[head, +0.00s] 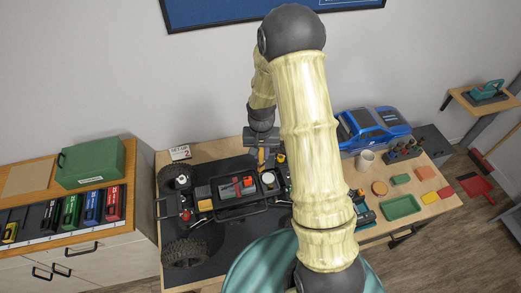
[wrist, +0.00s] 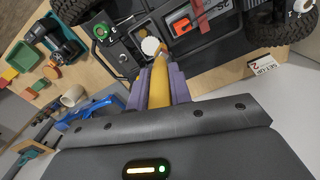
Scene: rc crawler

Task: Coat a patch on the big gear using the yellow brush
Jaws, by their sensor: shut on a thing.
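My gripper (wrist: 160,90) is shut on the yellow brush (wrist: 159,82), whose handle stands between the two purple-grey fingers. In the head view my gripper (head: 262,148) hangs over the back of the black work area, with the brush (head: 261,157) pointing down. The brush's far end is near a pale round disc (wrist: 150,46) in the wrist view; I cannot tell whether they touch. This disc also shows in the head view (head: 268,178). I cannot make out for certain which part is the big gear. My arm hides part of the table.
The black crawler chassis (wrist: 230,45) lies beside the brush, with large tyres (head: 184,252) around it. A blue truck body (head: 372,128), a white mug (head: 365,158) and a green tray (head: 401,207) stand to the right. A green case (head: 90,163) is on the left cabinet.

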